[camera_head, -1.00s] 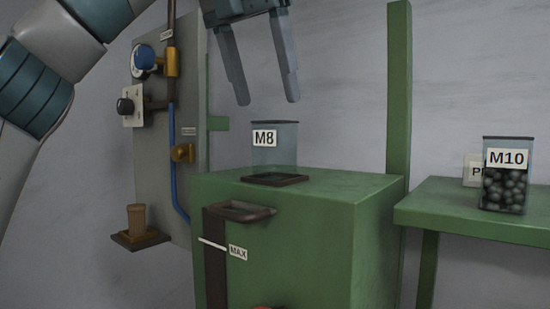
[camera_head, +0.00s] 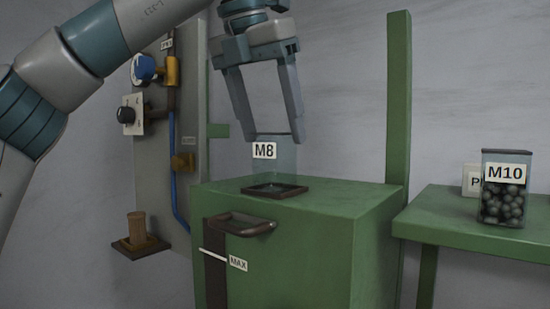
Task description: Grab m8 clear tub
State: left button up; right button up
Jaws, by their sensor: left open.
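The M8 clear tub (camera_head: 282,164) is see-through and looks empty, with a white "M8" label on its front. It stands upright on a dark square tray (camera_head: 275,190) on top of the green cabinet. My left gripper (camera_head: 274,139) is open and points down from above. Its fingertips have come down to the height of the tub's rim, one at each side of it. I cannot tell whether the fingers touch the tub. My right gripper is not in view.
The green cabinet (camera_head: 300,235) has a dark handle (camera_head: 241,224) on its front. A green post (camera_head: 398,110) rises behind it. At right, an M10 tub (camera_head: 504,200) full of dark balls stands on a green table (camera_head: 455,224). A valve panel (camera_head: 150,110) is at left.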

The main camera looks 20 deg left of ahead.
aim_at(275, 140)
pick_arm(q)
jog(key=shift+p+x, duration=0.55)
jog(key=shift+x, duration=1.05)
jog(key=c, duration=1.4)
jog(key=shift+c, duration=0.2)
